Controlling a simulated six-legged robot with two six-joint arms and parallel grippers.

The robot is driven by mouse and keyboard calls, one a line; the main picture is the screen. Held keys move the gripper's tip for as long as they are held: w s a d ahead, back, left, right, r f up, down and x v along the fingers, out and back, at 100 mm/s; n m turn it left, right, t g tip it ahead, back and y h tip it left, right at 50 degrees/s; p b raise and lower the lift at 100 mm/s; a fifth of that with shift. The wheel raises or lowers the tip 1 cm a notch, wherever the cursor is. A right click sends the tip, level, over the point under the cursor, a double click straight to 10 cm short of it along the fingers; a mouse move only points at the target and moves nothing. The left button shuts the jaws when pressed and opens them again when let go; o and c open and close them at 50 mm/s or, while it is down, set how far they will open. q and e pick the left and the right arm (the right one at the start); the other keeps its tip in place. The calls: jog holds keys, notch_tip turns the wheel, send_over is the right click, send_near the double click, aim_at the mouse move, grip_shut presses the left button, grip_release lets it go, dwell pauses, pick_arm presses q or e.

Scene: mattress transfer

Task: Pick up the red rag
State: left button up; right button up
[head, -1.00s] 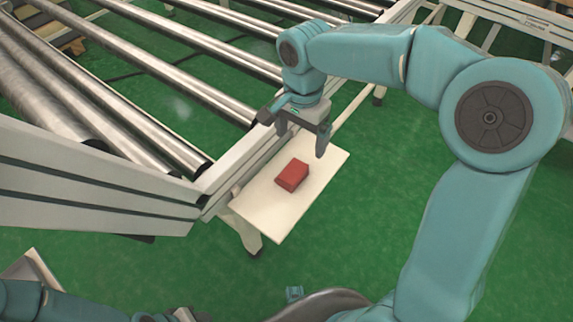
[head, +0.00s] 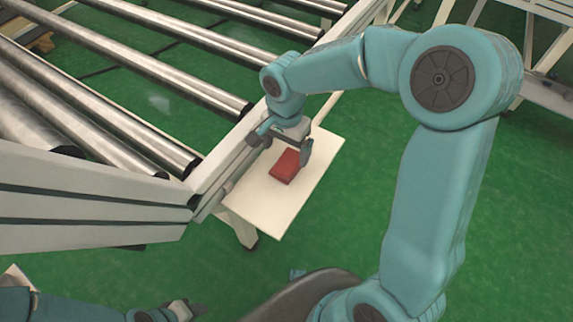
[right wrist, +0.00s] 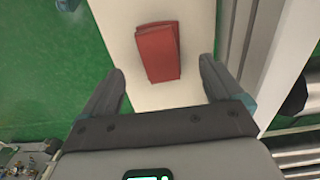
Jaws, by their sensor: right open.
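The red rag (head: 286,167), folded into a small block, lies on a white board (head: 262,203) beside the roller frame. In the right wrist view the rag (right wrist: 158,50) lies ahead of the fingertips, between their lines, on the pale surface. My right gripper (head: 281,147) is open and empty, just above the far side of the rag. In the right wrist view its two fingers (right wrist: 163,72) stand wide apart, not touching the rag. My left gripper (head: 186,311) shows only partly at the bottom left edge, away from the board; its jaws are unclear.
A metal roller conveyor (head: 130,95) fills the upper left, and its side rail (head: 225,165) runs along the board's left edge. A grey metal frame stands at the upper right. Green floor (head: 330,225) lies open right of and below the board.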

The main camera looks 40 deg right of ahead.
aim_at(287, 162)
jog(key=f, duration=0.3)
jog(key=f+b, duration=0.1)
jog(key=f, duration=0.1)
jog(key=shift+w+d+f, duration=0.15)
jog(key=shift+d, duration=0.15)
jog(key=c, duration=1.1)
jog(key=shift+c, duration=0.2)
jog(key=shift+r, duration=0.2)
notch_tip(287, 162, up, 20)
jog(key=p, duration=0.4)
jog(key=shift+f, duration=0.15)
